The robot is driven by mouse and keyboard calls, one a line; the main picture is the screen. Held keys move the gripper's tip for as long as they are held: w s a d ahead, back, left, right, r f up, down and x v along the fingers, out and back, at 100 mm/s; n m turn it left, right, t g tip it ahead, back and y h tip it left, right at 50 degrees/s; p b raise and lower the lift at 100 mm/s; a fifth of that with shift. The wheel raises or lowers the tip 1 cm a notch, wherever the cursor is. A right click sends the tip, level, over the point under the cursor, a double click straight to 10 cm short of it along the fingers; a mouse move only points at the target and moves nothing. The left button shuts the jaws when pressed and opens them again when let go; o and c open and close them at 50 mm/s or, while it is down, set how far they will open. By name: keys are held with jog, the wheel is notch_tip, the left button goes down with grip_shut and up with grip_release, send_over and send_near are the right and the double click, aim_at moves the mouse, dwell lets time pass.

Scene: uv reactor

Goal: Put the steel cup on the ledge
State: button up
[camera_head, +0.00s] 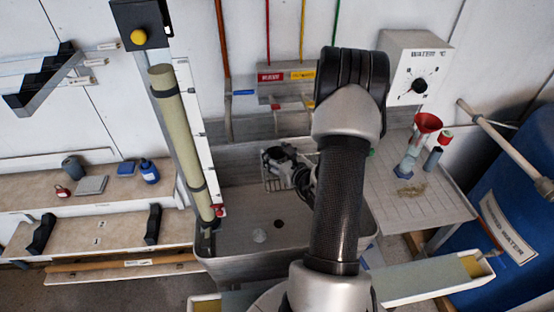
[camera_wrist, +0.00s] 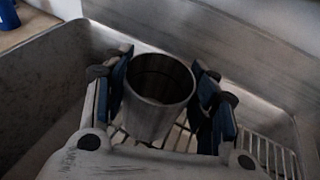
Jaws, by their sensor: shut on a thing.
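The steel cup (camera_wrist: 158,98) is a plain metal cylinder with its open mouth facing the wrist camera. It sits between the two blue-and-black fingers of my gripper (camera_wrist: 163,80), which is shut on it. A wire rack shows beneath the cup; I cannot tell if they touch. In the head view my gripper (camera_head: 283,160) is over the back of the steel sink (camera_head: 230,258), and the cup cannot be made out there. Wooden shelves at the left have an upper surface (camera_head: 115,188); I cannot tell whether this is the ledge.
The upper left shelf holds a dark cup (camera_head: 72,167), a grey block (camera_head: 91,185) and a blue bottle (camera_head: 149,171). A tall pale tube (camera_head: 180,135) stands between shelf and sink.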

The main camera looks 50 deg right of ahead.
jog(key=shift+f, duration=0.3)
jog(key=shift+f, duration=0.25)
jog(key=o, duration=1.2)
jog(key=shift+r, duration=0.1)
jog(key=shift+r, duration=0.25)
jog(key=p+v, duration=0.2)
jog(key=v, duration=1)
